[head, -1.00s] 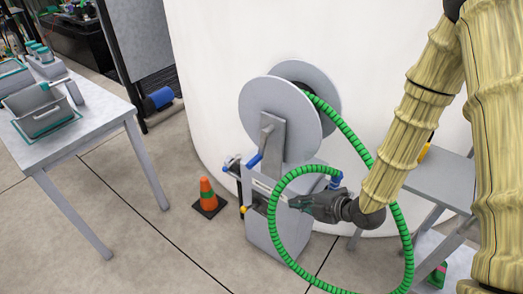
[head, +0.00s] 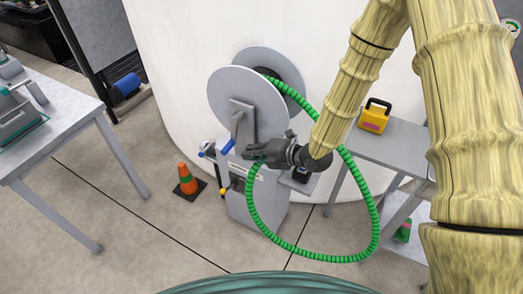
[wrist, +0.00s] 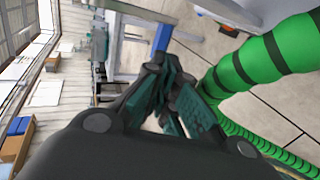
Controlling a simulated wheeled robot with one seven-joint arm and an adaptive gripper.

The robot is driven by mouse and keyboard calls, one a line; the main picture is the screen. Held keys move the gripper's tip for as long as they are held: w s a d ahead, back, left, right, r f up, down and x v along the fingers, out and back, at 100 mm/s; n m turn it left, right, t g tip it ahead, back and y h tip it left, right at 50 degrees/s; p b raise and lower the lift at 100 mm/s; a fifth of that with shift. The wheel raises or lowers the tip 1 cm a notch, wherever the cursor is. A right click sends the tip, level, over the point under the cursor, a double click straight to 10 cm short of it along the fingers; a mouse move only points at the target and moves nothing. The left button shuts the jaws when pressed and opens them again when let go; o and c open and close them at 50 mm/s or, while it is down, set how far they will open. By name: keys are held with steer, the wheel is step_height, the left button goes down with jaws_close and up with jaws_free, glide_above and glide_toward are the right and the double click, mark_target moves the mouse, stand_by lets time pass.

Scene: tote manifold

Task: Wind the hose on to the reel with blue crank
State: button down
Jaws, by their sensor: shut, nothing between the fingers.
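The reel (head: 228,100) has two grey discs on a grey stand (head: 262,205). A grey crank arm (head: 241,118) lies across its front disc, with a blue crank handle (head: 228,147) at the lower end. The green ribbed hose (head: 366,190) leaves the top of the reel and loops down to the right and back up near my gripper (head: 254,152). My gripper is shut and empty, in front of the stand, right of and slightly below the blue handle. In the wrist view my fingers (wrist: 176,100) are together, with the hose (wrist: 262,60) passing close on the right.
An orange cone (head: 187,180) stands left of the reel. A grey table (head: 70,120) is at the left. A grey shelf (head: 395,143) with a yellow-and-black object (head: 374,116) is at the right. A large white curved wall (head: 180,50) is behind the reel.

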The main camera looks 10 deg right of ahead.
mark_target(228, 151)
steer(key=p+x, duration=0.1)
steer(key=x, duration=0.6)
steer(key=shift+w+a+f+p, duration=0.1)
steer(key=shift+p, duration=0.2)
steer(key=shift+a+f+b, duration=0.15)
steer(key=shift+b, duration=0.3)
steer(key=shift+w, duration=0.1)
